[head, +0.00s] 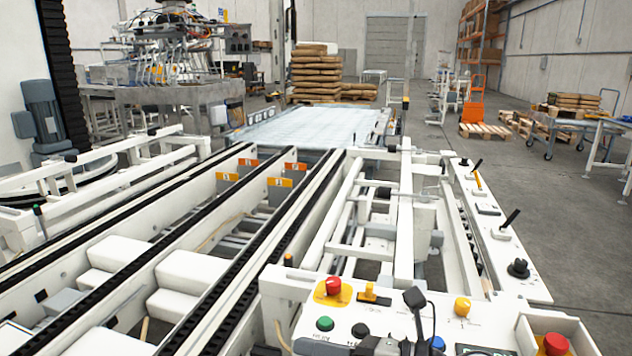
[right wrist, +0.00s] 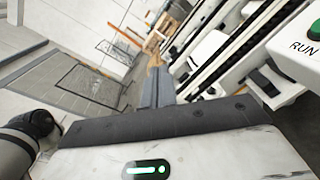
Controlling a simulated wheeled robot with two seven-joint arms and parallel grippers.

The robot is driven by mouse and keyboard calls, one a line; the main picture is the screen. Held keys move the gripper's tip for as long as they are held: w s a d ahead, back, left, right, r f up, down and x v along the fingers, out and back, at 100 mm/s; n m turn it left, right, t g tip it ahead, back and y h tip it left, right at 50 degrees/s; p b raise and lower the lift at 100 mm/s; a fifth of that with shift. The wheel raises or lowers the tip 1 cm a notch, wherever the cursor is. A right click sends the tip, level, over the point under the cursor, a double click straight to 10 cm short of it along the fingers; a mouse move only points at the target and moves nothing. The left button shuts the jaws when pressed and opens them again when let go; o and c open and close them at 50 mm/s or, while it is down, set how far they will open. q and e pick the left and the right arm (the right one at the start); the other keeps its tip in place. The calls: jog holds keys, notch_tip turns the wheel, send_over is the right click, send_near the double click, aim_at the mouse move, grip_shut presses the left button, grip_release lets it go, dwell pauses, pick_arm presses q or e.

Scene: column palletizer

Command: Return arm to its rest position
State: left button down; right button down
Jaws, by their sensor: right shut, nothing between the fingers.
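My right gripper (right wrist: 157,88) shows in the right wrist view, its grey fingers together with nothing between them. The wrist housing with a green light fills the bottom of that view. A white control panel (head: 385,312) stands at the bottom of the head view. On it are a red button (head: 333,286) on a yellow plate, a green button (head: 325,323) and a yellow knob (head: 462,307). The green button also shows at the right edge of the right wrist view (right wrist: 314,31), above the word RUN, beside my gripper. My left gripper is not in view.
White conveyor rails with black chains (head: 245,265) run away from the panel. Black levers (head: 510,218) stand on the rail to the right. Stacked sacks (head: 316,72) and an orange hand truck (head: 474,103) are farther back. Grey floor (head: 590,235) is open at the right.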

jog(key=d+m+t+h+p, duration=0.1)
jog(key=d+m+t+h, duration=0.4)
jog(key=m, duration=0.7)
jog(key=d+m+t+h+p, duration=0.1)
jog(key=d+m+t, duration=0.1)
jog(key=m+t, duration=0.75)
pick_arm(q)
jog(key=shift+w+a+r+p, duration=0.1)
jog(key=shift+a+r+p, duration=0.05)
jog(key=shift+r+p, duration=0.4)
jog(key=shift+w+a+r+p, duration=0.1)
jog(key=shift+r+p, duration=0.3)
jog(key=shift+p, duration=0.2)
pick_arm(e)
jog(key=s+d+f+m+g+h, duration=0.3)
jog(key=s+f+m+g, duration=0.1)
jog(key=f+m, duration=0.4)
jog(key=s+d+f+m+g+h, duration=0.3)
jog(key=s+f+m+g+h, duration=0.1)
jog(key=s+f+m, duration=0.3)
notch_tip(320, 180, down, 2)
jog(key=m+g, duration=0.1)
jog(key=m, duration=0.2)
jog(key=shift+d+m, duration=0.15)
jog(key=shift+m, duration=0.2)
